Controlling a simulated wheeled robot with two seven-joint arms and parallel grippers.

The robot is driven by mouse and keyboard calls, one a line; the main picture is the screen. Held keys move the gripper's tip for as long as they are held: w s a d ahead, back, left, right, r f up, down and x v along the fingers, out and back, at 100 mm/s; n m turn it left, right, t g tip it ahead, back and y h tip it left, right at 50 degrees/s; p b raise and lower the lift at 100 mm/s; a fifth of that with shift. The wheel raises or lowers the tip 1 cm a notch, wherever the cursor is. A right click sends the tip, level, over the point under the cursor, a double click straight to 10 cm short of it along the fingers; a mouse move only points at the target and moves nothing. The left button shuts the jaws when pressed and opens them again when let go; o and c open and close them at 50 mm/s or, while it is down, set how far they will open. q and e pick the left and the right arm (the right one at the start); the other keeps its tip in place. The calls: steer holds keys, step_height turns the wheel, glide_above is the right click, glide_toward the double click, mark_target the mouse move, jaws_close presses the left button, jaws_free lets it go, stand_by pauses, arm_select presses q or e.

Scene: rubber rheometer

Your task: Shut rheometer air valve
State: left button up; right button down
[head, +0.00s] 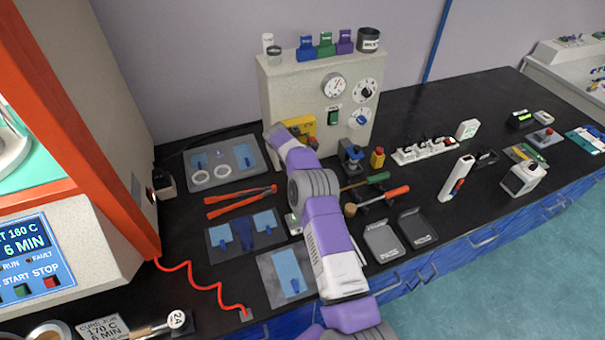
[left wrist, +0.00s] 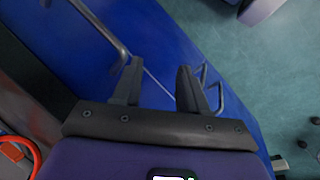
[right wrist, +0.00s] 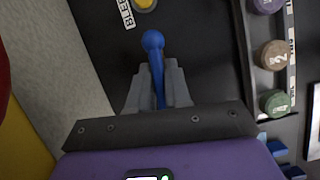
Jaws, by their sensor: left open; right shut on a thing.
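The air valve is a dark block with a blue handle (head: 353,154) in front of the beige cabinet (head: 292,88). In the right wrist view, the blue lever (right wrist: 155,58) has a round end that sticks out past my fingertips. My right gripper (right wrist: 158,88) is shut on this lever, with one finger on each side. In the head view my right arm reaches in from below and hides most of that gripper. My left gripper (left wrist: 157,85) is open and empty beside the blue bench front; it is not in the head view.
A yellow bleed button (right wrist: 146,4) with a label lies just beyond the lever. A yellow box (head: 305,124) is on the cabinet front. Red tongs (head: 240,198) and trays lie on the black bench.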

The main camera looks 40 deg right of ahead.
steer(key=c, duration=1.2)
jaws_free()
steer(key=shift+o, duration=0.2)
steer(key=p+v, duration=0.1)
steer(key=v, duration=0.6)
steer(key=shift+a+r, duration=0.1)
steer(key=shift+r, duration=0.2)
